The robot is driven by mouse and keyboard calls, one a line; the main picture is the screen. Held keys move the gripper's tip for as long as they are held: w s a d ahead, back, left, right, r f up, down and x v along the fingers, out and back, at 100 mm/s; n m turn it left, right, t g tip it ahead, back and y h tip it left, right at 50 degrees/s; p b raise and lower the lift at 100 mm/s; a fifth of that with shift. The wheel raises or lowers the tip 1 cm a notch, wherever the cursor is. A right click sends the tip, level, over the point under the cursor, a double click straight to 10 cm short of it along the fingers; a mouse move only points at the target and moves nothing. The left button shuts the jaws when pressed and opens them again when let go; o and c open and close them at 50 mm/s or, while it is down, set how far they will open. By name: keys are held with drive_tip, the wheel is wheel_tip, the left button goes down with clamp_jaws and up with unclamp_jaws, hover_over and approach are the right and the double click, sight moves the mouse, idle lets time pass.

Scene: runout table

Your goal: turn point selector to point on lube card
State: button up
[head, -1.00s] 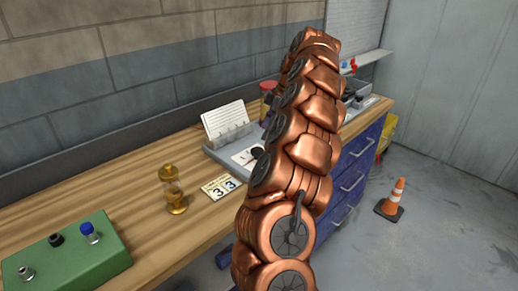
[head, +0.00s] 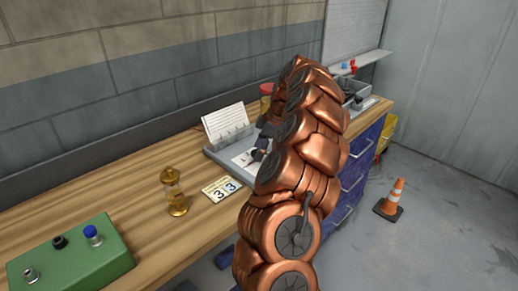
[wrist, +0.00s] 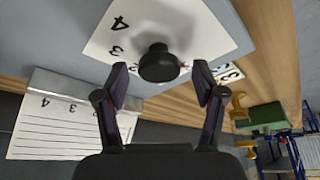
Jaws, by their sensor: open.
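The point selector is a black round knob (wrist: 158,64) on a white dial plate (wrist: 120,40) with printed numbers, among them 3 and 4. It stands on a grey panel (head: 214,152). My gripper (wrist: 161,84) is open in the wrist view, with its two dark fingertips on either side of the knob's near edge. In the head view my arm hides part of the panel.
An orange cone (head: 392,196) stands on the floor at right.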

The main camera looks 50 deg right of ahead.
drive_tip(key=shift+f, duration=0.15)
drive_tip(key=c, duration=1.1)
drive_tip(key=shift+b, duration=0.3)
